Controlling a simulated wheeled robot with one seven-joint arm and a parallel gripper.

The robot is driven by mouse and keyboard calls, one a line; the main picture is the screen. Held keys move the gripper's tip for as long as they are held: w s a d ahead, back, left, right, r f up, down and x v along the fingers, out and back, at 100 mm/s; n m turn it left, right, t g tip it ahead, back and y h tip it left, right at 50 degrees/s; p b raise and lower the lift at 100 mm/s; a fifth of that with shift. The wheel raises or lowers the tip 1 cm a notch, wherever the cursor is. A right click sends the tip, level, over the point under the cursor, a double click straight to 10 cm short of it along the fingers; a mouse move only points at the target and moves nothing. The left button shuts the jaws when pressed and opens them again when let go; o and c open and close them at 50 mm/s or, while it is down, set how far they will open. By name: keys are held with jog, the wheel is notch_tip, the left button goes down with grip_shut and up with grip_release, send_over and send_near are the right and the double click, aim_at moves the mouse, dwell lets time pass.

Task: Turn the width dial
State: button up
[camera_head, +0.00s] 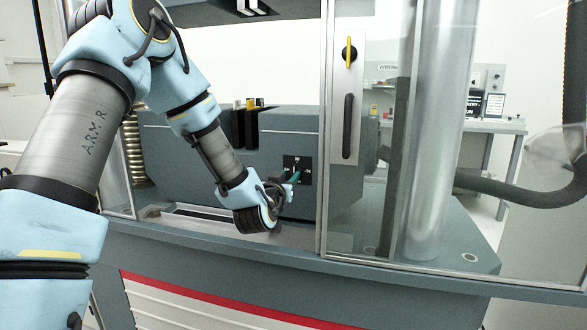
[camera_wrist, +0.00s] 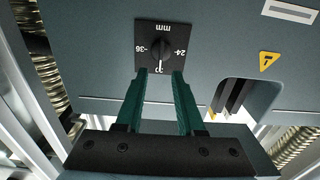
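The width dial (camera_wrist: 161,50) is a round black knob on a square black plate marked "mm", "24" and "36", shown upside down in the wrist view. Its white pointer line points down in that view, toward a number that is hard to read. In the head view, the dial's plate (camera_head: 305,163) sits on the grey machine's front face. My gripper (camera_wrist: 160,72) has two teal fingers, apart, with nothing between them. The tips are just below the knob in the wrist view; I cannot tell whether they touch the plate. My gripper (camera_head: 291,179) partly covers the plate in the head view.
A glass door with a frame and black handle (camera_head: 348,128) stands right of the dial. A yellow-marked switch (camera_head: 349,53) is above it. A metal column (camera_head: 437,130) stands further right. In the wrist view, a recess (camera_wrist: 243,95) and a yellow warning sign (camera_wrist: 267,61) lie right of the dial.

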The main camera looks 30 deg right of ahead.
aim_at(294, 170)
jog(key=p+x, duration=0.1)
jog(key=x, duration=0.4)
grip_shut()
dwell(0.6)
